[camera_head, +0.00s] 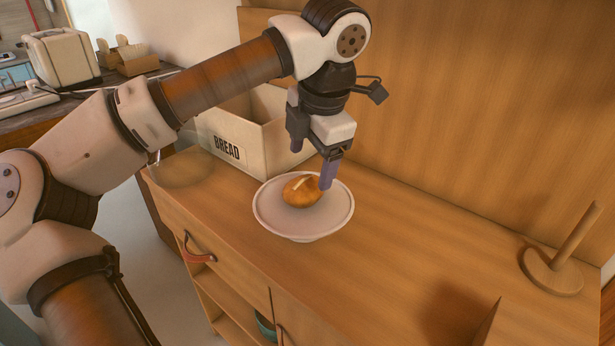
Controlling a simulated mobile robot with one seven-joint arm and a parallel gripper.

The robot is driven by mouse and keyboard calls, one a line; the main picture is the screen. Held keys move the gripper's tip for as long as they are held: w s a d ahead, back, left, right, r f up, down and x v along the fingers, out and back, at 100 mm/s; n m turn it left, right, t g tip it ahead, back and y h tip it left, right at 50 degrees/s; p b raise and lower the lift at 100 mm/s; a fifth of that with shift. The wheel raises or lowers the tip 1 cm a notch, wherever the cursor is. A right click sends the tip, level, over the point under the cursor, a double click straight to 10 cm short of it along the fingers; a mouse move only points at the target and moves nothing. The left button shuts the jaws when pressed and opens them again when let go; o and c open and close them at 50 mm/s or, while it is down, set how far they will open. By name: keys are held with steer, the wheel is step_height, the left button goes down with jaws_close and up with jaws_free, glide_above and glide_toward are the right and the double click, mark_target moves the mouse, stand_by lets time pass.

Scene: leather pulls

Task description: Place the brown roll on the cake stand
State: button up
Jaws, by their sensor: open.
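The brown roll (302,190) lies on the white cake stand (318,222), on the back left part of its plate. The cake stand stands on the wooden counter. My gripper (312,164) is open above the stand. One finger is close to the right side of the roll, and I cannot tell whether it touches. The other finger is higher in the picture, behind and to the left of the roll. Nothing is held between the fingers.
A cream bread box (228,148) stands just behind the stand, near a clear glass thing (184,170). A wooden holder (552,272) with an upright rod is at the right. The counter between is clear. A toaster (62,56) is far left.

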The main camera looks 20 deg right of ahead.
steer(key=v, duration=0.5)
steer(key=shift+r, duration=0.4)
steer(key=shift+s, duration=0.1)
